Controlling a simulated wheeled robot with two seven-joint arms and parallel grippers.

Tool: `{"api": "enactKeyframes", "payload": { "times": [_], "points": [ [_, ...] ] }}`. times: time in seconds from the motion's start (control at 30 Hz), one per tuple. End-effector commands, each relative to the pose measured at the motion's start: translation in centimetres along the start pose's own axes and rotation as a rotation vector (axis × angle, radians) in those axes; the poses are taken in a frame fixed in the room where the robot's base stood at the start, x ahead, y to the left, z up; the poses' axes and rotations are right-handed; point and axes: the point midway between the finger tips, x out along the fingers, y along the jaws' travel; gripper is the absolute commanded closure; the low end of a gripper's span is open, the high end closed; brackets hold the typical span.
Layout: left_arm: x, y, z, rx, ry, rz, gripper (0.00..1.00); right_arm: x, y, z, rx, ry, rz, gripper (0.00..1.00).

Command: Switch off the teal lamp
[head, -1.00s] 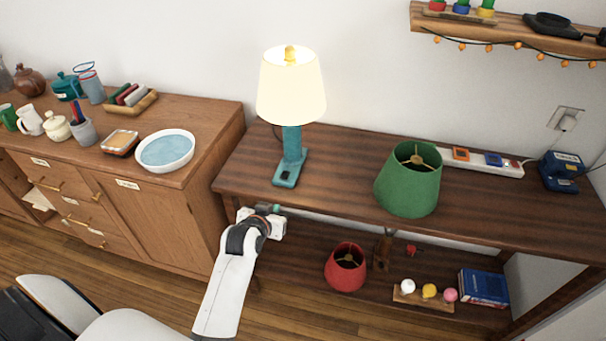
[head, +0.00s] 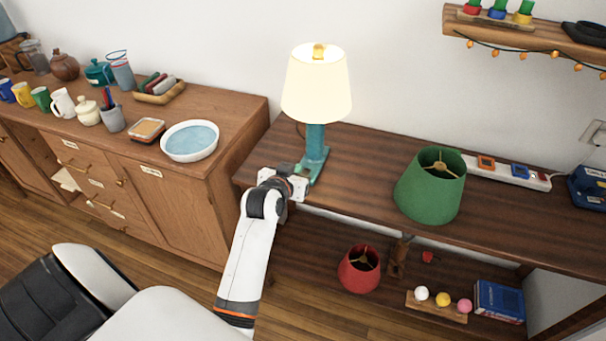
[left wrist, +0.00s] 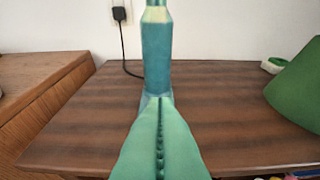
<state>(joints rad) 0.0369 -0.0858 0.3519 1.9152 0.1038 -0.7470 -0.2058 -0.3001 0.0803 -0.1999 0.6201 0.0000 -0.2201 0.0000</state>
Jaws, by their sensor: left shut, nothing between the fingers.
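The teal lamp (head: 315,145) stands on the dark wooden table at its left part. Its cream shade (head: 317,84) glows, so the lamp is lit. In the left wrist view its teal stem (left wrist: 157,55) rises straight ahead. My left gripper (head: 300,172) is at the front of the lamp's base, over the table's front edge. In the left wrist view its teal fingers (left wrist: 160,118) are shut together with nothing between them. They hide most of the base and its dark switch, so I cannot tell whether they touch it. My right gripper is not in view.
A green lampshade (head: 430,187) stands right of the lamp on the table (head: 365,165). A power strip (head: 507,173) lies behind it. A red lampshade (head: 359,270) is on the lower shelf. A wooden cabinet (head: 165,210) stands to the left.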

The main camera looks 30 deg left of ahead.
Motion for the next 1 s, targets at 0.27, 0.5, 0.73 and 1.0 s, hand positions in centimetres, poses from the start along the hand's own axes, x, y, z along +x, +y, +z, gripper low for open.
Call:
{"api": "enactKeyframes", "payload": {
  "times": [0.27,0.5,0.73,1.0],
  "points": [
    [5.6,0.0,0.1,-0.002,0.0,0.0,1.0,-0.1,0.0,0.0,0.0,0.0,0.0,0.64],
    [7.1,0.0,-2.7,0.0,0.003,0.0,1.0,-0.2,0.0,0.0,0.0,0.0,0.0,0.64],
    [7.4,0.0,-3.9,0.0,0.0,0.001,1.0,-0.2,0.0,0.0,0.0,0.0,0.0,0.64],
    [7.4,0.0,-3.9,0.0,0.0,0.001,1.0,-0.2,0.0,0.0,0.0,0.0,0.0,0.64]
  ]
}}
